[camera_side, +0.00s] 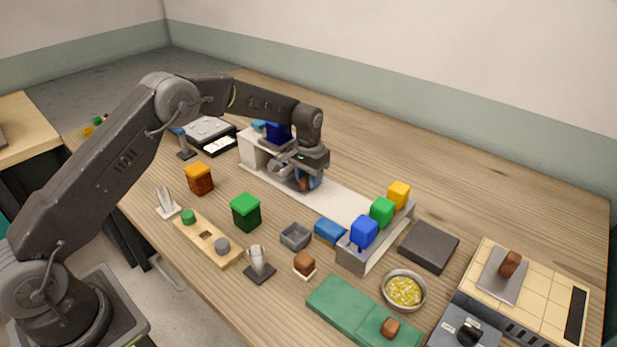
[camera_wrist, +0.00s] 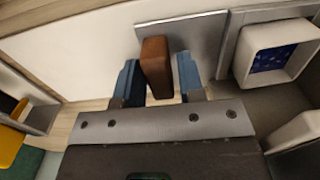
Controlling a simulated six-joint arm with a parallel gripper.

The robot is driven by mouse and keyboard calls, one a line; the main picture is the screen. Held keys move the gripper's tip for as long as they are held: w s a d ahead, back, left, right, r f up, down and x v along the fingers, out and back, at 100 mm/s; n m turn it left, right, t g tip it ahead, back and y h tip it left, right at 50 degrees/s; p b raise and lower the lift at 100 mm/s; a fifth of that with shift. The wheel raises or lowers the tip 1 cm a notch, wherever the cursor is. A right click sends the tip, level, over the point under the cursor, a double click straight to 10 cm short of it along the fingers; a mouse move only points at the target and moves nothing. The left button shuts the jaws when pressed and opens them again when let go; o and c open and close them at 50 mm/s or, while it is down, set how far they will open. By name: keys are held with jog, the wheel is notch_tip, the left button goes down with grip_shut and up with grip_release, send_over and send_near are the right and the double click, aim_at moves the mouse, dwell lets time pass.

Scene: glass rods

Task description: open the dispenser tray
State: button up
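The dispenser appears to be the white housing (camera_side: 252,150) with a dark blue block at the back left of the long white base (camera_side: 335,200). In the wrist view a brown handle (camera_wrist: 156,66) stands against a flat grey plate (camera_wrist: 205,38), which looks like the tray front. My gripper (camera_wrist: 160,80) has its two blue fingers on either side of the handle, with a narrow gap seeming to show at the right. In the side view my gripper (camera_side: 304,186) is low over the base, partly hiding the handle and tray.
A grey rack (camera_side: 350,258) with blue, green and yellow cubes stands at the base's right end. A white square cup (camera_wrist: 280,50) is right of the handle.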

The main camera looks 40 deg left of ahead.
aim_at(354, 213)
grip_shut()
jog(key=d, duration=1.4)
jog(key=shift+d, duration=0.3)
jog(key=shift+o, duration=1.4)
grip_release()
notch_tip(354, 213, up, 14)
